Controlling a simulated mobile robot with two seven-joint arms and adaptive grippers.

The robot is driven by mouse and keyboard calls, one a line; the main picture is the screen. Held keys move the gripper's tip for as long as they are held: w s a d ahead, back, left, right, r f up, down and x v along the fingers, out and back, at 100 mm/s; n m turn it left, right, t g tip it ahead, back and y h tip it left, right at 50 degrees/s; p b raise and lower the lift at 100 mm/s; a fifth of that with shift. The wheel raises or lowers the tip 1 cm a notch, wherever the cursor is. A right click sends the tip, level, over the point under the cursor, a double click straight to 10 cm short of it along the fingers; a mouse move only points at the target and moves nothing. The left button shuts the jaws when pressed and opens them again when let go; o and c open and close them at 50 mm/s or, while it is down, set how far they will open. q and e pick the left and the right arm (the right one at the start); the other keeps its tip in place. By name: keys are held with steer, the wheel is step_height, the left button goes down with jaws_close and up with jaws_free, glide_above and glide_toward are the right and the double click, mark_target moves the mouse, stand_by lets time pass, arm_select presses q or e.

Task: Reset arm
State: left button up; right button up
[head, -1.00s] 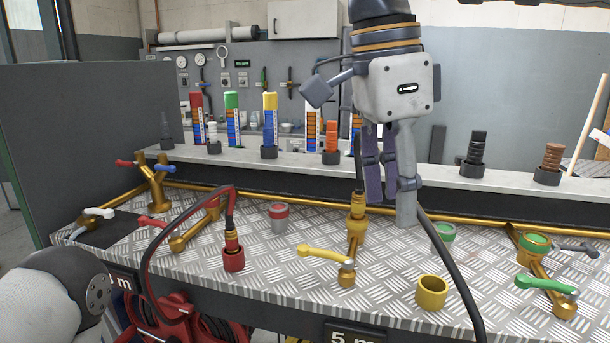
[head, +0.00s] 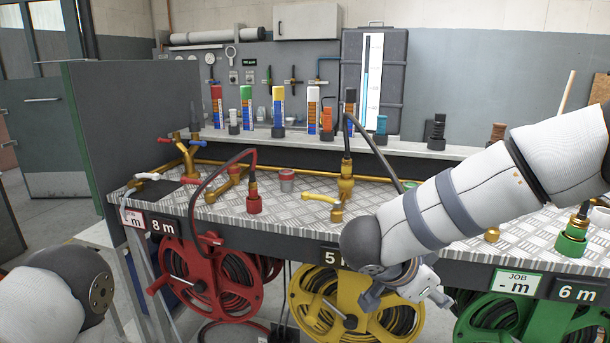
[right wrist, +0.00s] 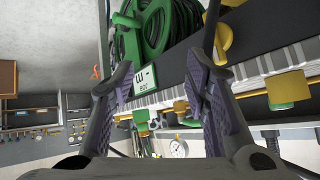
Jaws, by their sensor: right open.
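My right arm reaches in from the right in the head view and crosses the front of the bench. Its gripper (head: 430,297) hangs low in front of the bench edge, beside the yellow hose reel (head: 358,300). In the right wrist view the gripper (right wrist: 160,85) has its two fingers spread apart with nothing between them. The green hose reel (right wrist: 160,28) shows beyond the fingers there, turned sideways. My left arm shows only as a rounded link at the lower left of the head view; its gripper is out of frame.
The metal bench (head: 305,207) carries a red hose end (head: 253,195), a black hose on a brass fitting (head: 346,180) and a yellow-handled valve (head: 325,200). A red hose reel (head: 215,280) hangs below left. Coloured bottles line the rear shelf. Open floor lies at left.

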steer(key=s+f+n+t+y, duration=0.15)
steer(key=s+f+n, duration=0.35)
steer(key=f, duration=0.5)
steer(key=s+f+n+y, duration=0.35)
steer(key=s+f, duration=0.25)
steer(key=f, duration=0.4)
arm_select(q)
steer(key=shift+s+r, duration=0.1)
steer(key=shift+s, duration=0.2)
arm_select(e)
steer(key=s+f+n+g+y, duration=0.1)
steer(key=s+f+n+g, duration=0.1)
steer(key=s, duration=1.2)
steer(key=s+f+n+g+y, duration=0.2)
steer(key=s+g, duration=0.4)
steer(key=s, duration=0.9)
step_height(320, 180, down, 2)
steer(key=shift+s+d+f+n, duration=0.1)
steer(key=shift+s+d+n, duration=0.2)
steer(key=shift+d+n, duration=0.25)
steer(key=shift+w+a, duration=0.1)
steer(key=shift+a, duration=0.05)
